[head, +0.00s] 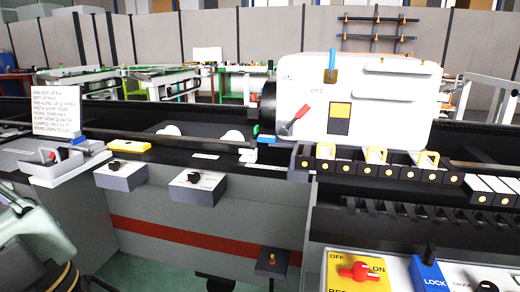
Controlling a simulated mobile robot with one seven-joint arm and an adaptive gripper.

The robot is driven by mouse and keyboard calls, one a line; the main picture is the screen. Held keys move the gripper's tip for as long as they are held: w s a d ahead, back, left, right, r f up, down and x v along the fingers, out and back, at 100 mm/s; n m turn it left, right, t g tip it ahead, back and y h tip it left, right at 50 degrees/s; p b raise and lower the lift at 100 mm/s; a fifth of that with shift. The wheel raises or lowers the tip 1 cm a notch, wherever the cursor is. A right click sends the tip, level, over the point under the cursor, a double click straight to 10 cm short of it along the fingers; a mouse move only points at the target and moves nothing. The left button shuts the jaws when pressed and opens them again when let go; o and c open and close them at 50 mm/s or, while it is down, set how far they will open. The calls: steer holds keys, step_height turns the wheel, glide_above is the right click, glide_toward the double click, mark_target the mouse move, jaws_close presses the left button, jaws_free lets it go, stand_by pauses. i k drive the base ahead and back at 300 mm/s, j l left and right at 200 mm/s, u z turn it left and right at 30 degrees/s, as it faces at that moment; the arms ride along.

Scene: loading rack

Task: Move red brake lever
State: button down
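A red lever (300,112) is on the front of the large white machine housing (385,80) at right of centre. It tilts up to the right from a dark pivot at its lower left. No label naming it as the brake lever is readable. A red rotary knob (360,270) sits on a yellow panel marked OFF and ON at the bottom right. Parts of my arm (38,232) show at the lower left edge, well apart from both red controls. My gripper's fingertips do not show.
A blue LOCK block (429,272) stands right of the yellow panel. Grey boxes with black knobs (198,188) jut from the front. A row of black blocks with yellow handles (376,155) lies below the housing. A white sign (57,112) stands at left.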

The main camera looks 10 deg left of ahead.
mark_target(284, 131)
steer(key=i+j, duration=0.15)
steer(key=i, duration=0.25)
steer(key=i+j, duration=0.15)
steer(key=i, duration=0.25)
steer(key=i+j, duration=0.15)
steer(key=i, duration=0.25)
